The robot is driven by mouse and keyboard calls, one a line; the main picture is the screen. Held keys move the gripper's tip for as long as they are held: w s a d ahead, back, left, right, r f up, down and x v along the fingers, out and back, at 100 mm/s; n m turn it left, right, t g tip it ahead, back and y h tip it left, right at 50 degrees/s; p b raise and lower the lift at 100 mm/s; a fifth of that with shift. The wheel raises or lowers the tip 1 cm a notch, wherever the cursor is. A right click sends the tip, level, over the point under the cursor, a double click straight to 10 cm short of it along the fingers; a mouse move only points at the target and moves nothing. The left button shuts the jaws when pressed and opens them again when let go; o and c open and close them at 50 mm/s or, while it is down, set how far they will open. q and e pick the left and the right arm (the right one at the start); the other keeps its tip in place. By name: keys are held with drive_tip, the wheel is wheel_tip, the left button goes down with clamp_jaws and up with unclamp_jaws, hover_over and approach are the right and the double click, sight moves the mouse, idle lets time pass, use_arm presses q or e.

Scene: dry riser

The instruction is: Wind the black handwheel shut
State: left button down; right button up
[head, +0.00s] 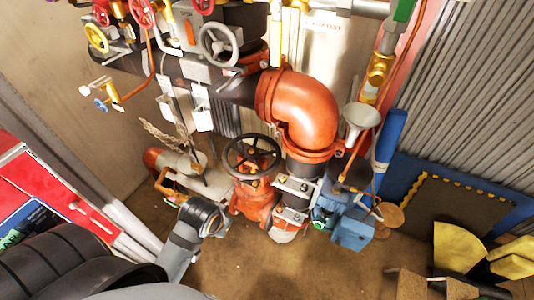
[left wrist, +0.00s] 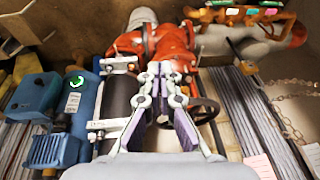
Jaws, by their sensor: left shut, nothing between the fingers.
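The black handwheel (head: 251,157) has a round rim and spokes and sits on top of an orange-red valve (head: 252,200), low among the pipes in the head view. In the left wrist view, part of the dark handwheel rim (left wrist: 208,112) shows behind and right of the fingers; the rest is hidden by my gripper. My left gripper (left wrist: 163,68) is shut and empty, its tips in front of the orange valve. In the head view my left arm reaches in from the lower left and ends left of and below the wheel; its fingers are not clear there. My right gripper is not in view.
A large orange elbow pipe (head: 303,108) stands right of the wheel. A grey handwheel (head: 218,45) is above it. A blue pump (head: 352,230) is at lower right. A pipe with an orange handle (head: 170,188) lies left. Bare floor shows in front.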

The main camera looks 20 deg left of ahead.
use_arm(q)
drive_tip(key=w+d+f+n+t+h, duration=0.1)
drive_tip(key=w+f+n, duration=0.1)
drive_tip(key=w+n, duration=1.05)
drive_tip(key=w+f+n+t, duration=0.15)
drive_tip(key=w+n, duration=0.45)
drive_tip(key=w, duration=1.4)
wheel_tip(320, 180, down, 6)
drive_tip(key=s+b, duration=0.1)
drive_tip(key=b, duration=0.4)
drive_tip(key=s+a+r+p, duration=0.3)
drive_tip(key=r+p, duration=0.2)
drive_tip(key=r, duration=0.1)
drive_tip(key=shift+s+r, duration=0.2)
drive_tip(key=shift+s, duration=0.1)
